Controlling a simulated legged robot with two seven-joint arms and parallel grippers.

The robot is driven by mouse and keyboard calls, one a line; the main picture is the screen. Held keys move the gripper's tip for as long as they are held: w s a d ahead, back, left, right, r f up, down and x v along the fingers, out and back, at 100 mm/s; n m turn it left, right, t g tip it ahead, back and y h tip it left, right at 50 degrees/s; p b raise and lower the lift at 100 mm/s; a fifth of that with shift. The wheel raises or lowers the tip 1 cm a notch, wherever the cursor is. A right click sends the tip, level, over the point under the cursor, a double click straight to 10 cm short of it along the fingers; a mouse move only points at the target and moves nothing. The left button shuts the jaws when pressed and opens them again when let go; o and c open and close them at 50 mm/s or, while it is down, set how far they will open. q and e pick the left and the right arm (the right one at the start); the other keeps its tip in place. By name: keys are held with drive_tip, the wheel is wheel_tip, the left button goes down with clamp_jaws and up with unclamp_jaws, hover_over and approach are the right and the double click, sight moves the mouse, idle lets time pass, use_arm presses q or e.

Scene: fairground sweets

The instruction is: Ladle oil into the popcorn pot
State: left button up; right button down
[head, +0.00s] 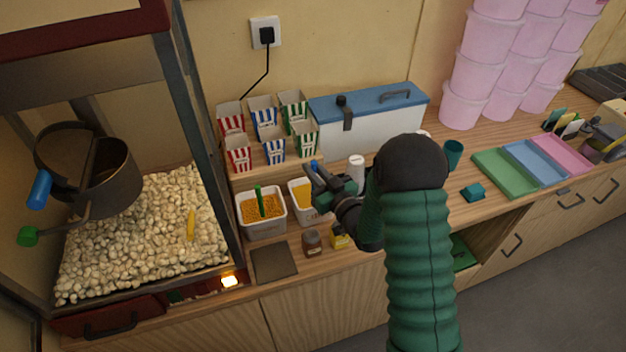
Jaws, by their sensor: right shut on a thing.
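The dark popcorn pot (108,182) hangs tilted inside the glass machine at the left, its lid (66,150) raised. A blue handle (40,189) and a green-knobbed crank (28,236) stick out from it. A white tub of yellow oil (301,191) stands on the counter. My right gripper (322,184) is over the tub's right side, shut on a blue handle (315,167), which looks like the ladle's. The ladle's bowl is hidden, so I cannot tell whether it is in the oil. My left gripper is not in view.
A tub of orange kernels (261,212) with a green-handled scoop stands left of the oil. A brown jar (312,242), a yellow box (339,238) and a dark mat (274,262) lie in front. Striped boxes (238,152) stand behind. The machine's post (205,130) rises between pot and tubs.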

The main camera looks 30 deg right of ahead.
wheel_tip(320, 180, up, 8)
drive_tip(key=shift+s+f, duration=0.15)
drive_tip(key=shift+f, duration=0.05)
wheel_tip(320, 180, up, 4)
drive_tip(key=p, duration=0.3)
drive_tip(key=shift+r, duration=0.2)
drive_tip(key=shift+f, duration=0.1)
drive_tip(key=shift+f, duration=0.1)
